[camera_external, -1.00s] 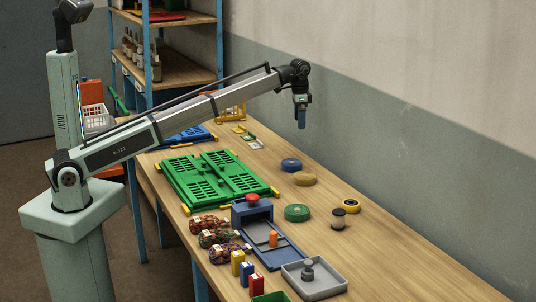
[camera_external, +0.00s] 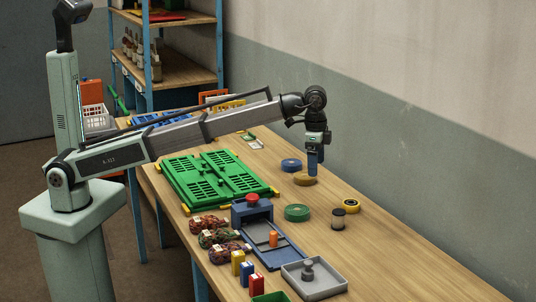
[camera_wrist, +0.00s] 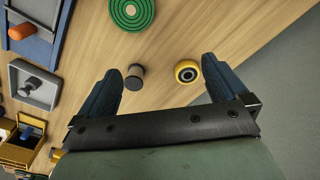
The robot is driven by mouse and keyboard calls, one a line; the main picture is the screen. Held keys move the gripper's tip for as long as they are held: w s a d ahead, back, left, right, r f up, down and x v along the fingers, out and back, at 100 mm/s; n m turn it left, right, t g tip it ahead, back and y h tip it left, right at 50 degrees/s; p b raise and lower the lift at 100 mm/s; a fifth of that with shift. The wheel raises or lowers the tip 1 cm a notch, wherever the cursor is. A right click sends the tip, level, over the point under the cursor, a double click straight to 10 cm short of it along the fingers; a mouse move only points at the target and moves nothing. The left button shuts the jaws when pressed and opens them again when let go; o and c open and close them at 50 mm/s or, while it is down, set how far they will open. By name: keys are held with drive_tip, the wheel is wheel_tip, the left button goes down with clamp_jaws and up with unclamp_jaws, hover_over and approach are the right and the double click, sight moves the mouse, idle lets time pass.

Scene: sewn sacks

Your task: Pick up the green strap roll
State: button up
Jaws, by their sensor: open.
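The green strap roll (camera_external: 297,213) lies flat on the wooden table, to the right of the blue press-like device. It also shows at the top of the wrist view (camera_wrist: 131,12), cut by the frame edge. My gripper (camera_external: 312,162) is open and empty, with blue fingers pointing down. In the external view it appears farther up the table than the green roll, above or near the tan roll (camera_external: 305,180). In the wrist view the fingers (camera_wrist: 165,85) are wide apart, with the green roll beyond them.
A blue roll (camera_external: 291,165), a yellow roll (camera_external: 351,206) and a dark spool (camera_external: 338,219) lie near the green one. The blue device (camera_external: 252,210) with a red knob and a grey tray (camera_external: 314,281) stand nearby. Bare table surrounds the green roll's right side.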

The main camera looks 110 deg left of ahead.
sight(297, 209)
drive_tip(key=s+d+n, duration=0.4)
drive_tip(key=n, duration=1.7)
drive_tip(key=f, duration=1.4)
drive_tip(key=shift+s+d+f, duration=0.15)
drive_tip(key=shift+s+f, duration=0.05)
drive_tip(key=shift+f, duration=0.05)
drive_tip(key=shift+c, duration=0.5)
drive_tip(key=c, duration=0.8)
